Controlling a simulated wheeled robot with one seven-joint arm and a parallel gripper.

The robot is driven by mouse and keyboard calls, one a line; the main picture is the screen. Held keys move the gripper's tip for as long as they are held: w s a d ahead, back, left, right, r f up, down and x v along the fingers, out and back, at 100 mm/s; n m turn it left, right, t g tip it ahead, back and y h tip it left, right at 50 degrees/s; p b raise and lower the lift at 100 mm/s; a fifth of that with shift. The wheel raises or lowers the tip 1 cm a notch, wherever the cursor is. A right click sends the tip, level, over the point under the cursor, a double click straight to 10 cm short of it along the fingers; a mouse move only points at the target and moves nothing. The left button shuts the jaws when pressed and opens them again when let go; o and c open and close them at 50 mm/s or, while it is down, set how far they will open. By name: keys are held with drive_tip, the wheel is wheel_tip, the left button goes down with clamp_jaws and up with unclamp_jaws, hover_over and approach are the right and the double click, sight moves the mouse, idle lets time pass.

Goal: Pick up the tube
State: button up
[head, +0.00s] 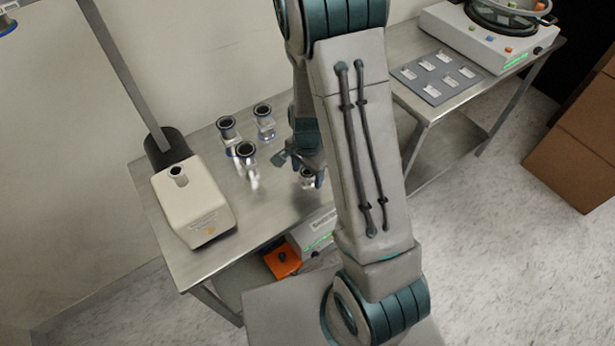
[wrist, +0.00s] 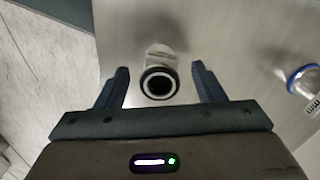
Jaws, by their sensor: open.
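A small tube (wrist: 160,82) with a black ring-shaped top and a pale body stands on the metal table, between the two open fingers of my gripper (wrist: 160,88) in the wrist view. A gap shows on both sides of it, so the fingers do not touch it. In the head view my gripper (head: 300,168) is low over the table, and the tube (head: 307,180) shows partly beside it, half hidden by my arm. Several similar tubes stand to the left, such as one at the front (head: 246,152) and one at the back (head: 264,118).
A cream device (head: 195,205) with a port stands at the table's left end. A blue-rimmed tube (wrist: 303,78) is at the right in the wrist view. An orange box (head: 282,258) is below the table's front edge. A second table (head: 415,110) is at right.

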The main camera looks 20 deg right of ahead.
drive_tip(key=shift+f, duration=0.8)
drive_tip(key=shift+c, duration=0.2)
drive_tip(key=c, duration=1.1)
drive_tip(key=shift+r, duration=0.1)
